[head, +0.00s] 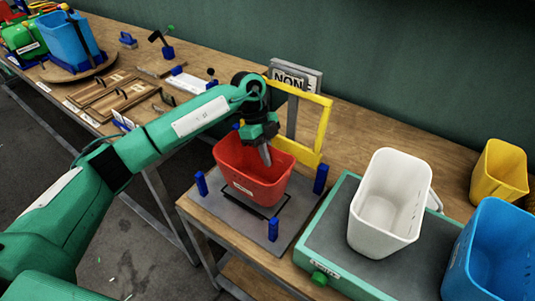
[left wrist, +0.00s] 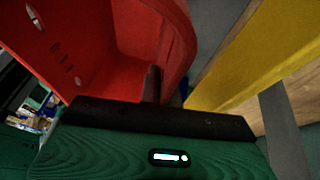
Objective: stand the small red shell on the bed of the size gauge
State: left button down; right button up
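The small red shell (head: 245,181), an open bin with a pale label, is upright over the grey bed (head: 213,196) of the size gauge, inside or just above a black outline. I cannot tell whether its base touches the bed. The gauge has blue corner posts and a yellow frame (head: 326,135) behind. My left gripper (head: 265,156) reaches down at the shell's back rim, one finger inside; it looks shut on the wall, the other finger being hidden. In the left wrist view the red shell (left wrist: 60,45) fills the upper left, beside the yellow frame (left wrist: 255,60). My right gripper is not in view.
A white bin (head: 385,205) stands on a green-edged grey unit (head: 335,240) to the right. Yellow (head: 498,172) and blue (head: 490,255) bins are at the far right. A sign (head: 290,78) stands behind the gauge. Wooden trays (head: 110,95) and tools lie left along the bench.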

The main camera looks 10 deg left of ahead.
pick_arm(q)
jog(key=shift+f, duration=0.15)
jog(key=shift+f, duration=0.55)
jog(key=c, duration=1.6)
grip_release()
